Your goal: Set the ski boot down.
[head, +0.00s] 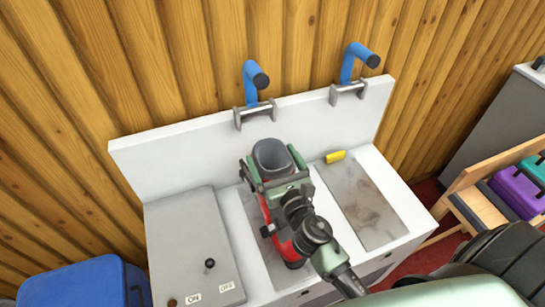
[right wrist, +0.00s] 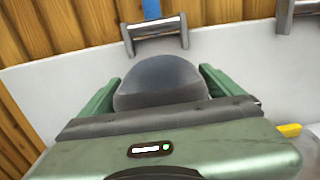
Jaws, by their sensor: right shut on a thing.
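The ski boot (head: 272,155) is red with a dark grey cuff. It stands roughly upright at the middle of the white bench (head: 232,186), over a worn grey panel. My right gripper (head: 274,172) is shut on its upper cuff, one green finger on each side. In the right wrist view the dark, rounded cuff (right wrist: 162,82) shows between the two fingers of the right gripper (right wrist: 160,95). My wrist and arm hide much of the boot's front. I cannot tell whether the sole touches the panel. My left gripper is out of view.
Two blue levers (head: 252,84) (head: 353,62) on metal brackets rise from the bench's back wall. A yellow block (head: 335,156) lies right of the boot, by a bare right panel (head: 365,208). A grey ON/OFF box (head: 190,240) fills the left; a blue bin (head: 75,283) stands beyond.

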